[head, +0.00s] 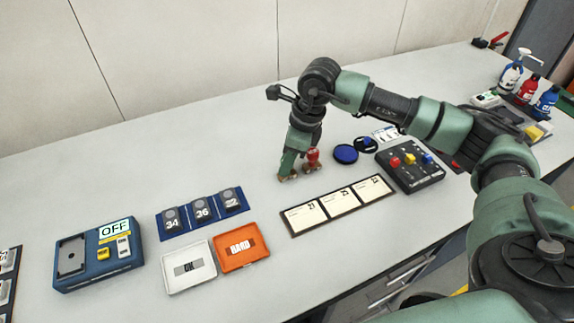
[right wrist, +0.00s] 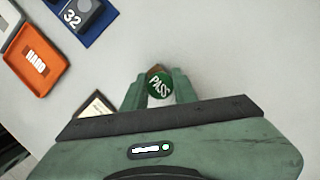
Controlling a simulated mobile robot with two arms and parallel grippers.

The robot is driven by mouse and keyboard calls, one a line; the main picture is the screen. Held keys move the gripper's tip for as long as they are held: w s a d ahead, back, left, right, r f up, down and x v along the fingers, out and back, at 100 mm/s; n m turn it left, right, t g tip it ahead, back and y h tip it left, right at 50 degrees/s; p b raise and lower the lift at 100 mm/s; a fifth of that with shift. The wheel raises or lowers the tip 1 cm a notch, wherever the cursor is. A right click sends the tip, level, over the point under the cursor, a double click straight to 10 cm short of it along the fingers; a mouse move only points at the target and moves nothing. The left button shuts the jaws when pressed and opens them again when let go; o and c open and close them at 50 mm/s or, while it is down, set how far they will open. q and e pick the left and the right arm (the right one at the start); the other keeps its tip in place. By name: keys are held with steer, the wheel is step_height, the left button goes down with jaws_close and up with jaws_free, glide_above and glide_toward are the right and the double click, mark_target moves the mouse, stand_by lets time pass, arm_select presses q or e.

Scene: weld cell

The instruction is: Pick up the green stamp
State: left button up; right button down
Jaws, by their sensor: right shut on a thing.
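The green stamp (right wrist: 159,86) shows its round top marked PASS in the right wrist view, with a bit of brown at its far edge. My right gripper (right wrist: 160,92) is shut on it, one finger on each side. In the head view my right gripper (head: 287,172) points down at the middle of the table, and its fingers mostly hide the green stamp. I cannot tell whether the stamp touches the table. A red stamp (head: 312,156) stands close beside the gripper, on its right. My left gripper is not in view.
Three cards on a dark strip (head: 290,229) lie in front of the gripper. A blue round pad (head: 345,154) and a button box (head: 410,165) are to the right. Numbered weights, an orange tray (head: 262,256) and a white tray (head: 170,277) are left. Table behind the gripper is clear.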

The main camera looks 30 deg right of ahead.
steer(key=shift+r, duration=0.15)
step_height(320, 180, up, 20)
steer(key=b, duration=0.1)
steer(key=shift+b, duration=0.3)
